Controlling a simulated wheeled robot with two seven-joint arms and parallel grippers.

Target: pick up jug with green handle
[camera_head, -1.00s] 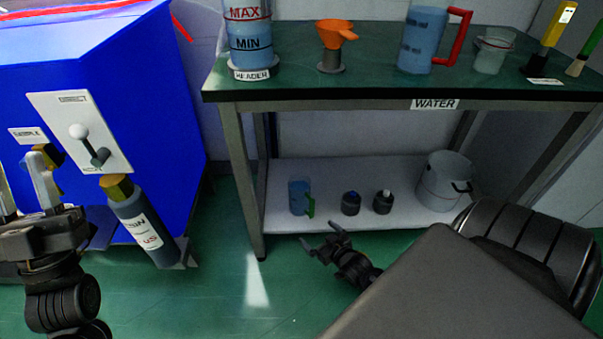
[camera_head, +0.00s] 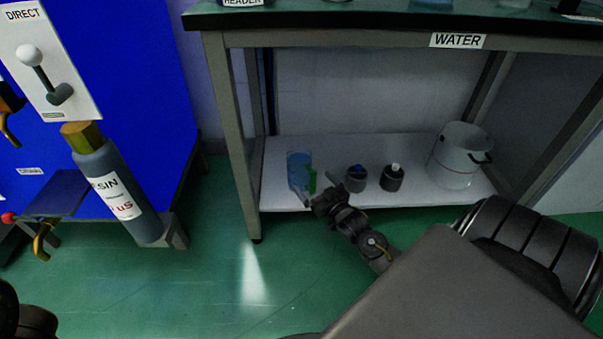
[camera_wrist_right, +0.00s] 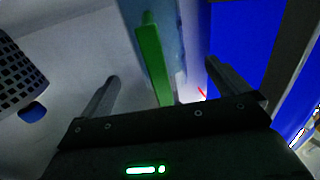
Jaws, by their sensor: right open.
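The jug (camera_head: 298,165) is translucent blue and stands upright near the left end of the white lower shelf. Its green handle (camera_head: 312,181) faces my right gripper. My right gripper (camera_head: 318,192) is open at the shelf's front edge, close in front of the handle. In the right wrist view the green handle (camera_wrist_right: 151,55) stands between and ahead of the two open fingers, and the jug's body (camera_wrist_right: 172,40) is just behind it. I see no contact. Part of the jug's lower front is hidden by the gripper in the head view. My left gripper is out of view.
A blue-capped dark bottle (camera_head: 356,178) and a white-capped one (camera_head: 392,177) stand right of the jug. A white bucket (camera_head: 455,160) is farther right. The green tabletop (camera_head: 330,19) is overhead, with a table leg (camera_head: 236,140) at left.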

